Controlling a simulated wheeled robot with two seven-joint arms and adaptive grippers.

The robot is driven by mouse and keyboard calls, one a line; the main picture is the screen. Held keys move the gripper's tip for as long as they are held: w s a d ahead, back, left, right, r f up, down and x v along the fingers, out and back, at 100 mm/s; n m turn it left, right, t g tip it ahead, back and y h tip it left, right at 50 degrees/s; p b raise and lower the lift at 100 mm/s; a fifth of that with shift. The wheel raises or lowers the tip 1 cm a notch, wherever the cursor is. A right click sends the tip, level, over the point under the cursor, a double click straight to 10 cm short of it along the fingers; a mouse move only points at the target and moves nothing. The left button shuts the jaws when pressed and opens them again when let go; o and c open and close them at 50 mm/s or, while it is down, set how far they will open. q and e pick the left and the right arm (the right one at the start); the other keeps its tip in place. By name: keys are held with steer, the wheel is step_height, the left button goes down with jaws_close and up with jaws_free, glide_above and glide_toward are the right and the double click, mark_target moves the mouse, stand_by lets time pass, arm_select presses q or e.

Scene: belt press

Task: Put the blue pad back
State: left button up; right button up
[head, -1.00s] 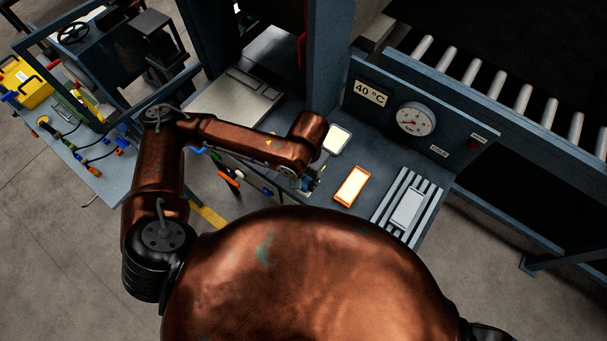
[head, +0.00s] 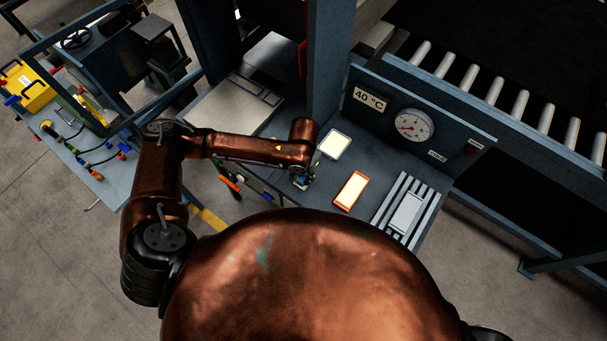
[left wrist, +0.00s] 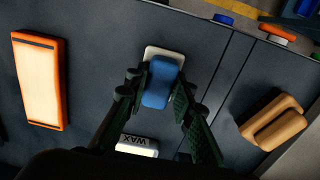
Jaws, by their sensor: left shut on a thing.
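The blue pad (left wrist: 158,82) is a small rounded block in the left wrist view. It sits between the fingertips of my left gripper (left wrist: 157,88), which is shut on it. A pale plate-like piece (left wrist: 165,53) shows behind and around its far end; I cannot tell whether the two touch. In the head view my left gripper (head: 300,182) is low over the near edge of the blue-grey bench (head: 322,185), with a bit of blue at its tip. My right gripper is in neither view.
An orange-framed pale block (head: 350,190) and a white-topped square (head: 334,144) lie on the bench. A slatted rack (head: 405,211) is to the right. In the left wrist view a WAX block (left wrist: 137,146) and a tan brush-like block (left wrist: 272,122) are close by. A gauge panel (head: 412,123) stands behind.

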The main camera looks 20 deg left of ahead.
mark_target(303, 176)
arm_select(q)
steer(key=o, duration=0.9)
steer(key=shift+f, duration=0.1)
steer(key=shift+c, duration=0.2)
steer(key=shift+o, duration=0.8)
step_height(303, 176, up, 12)
steer(key=shift+b, duration=0.45)
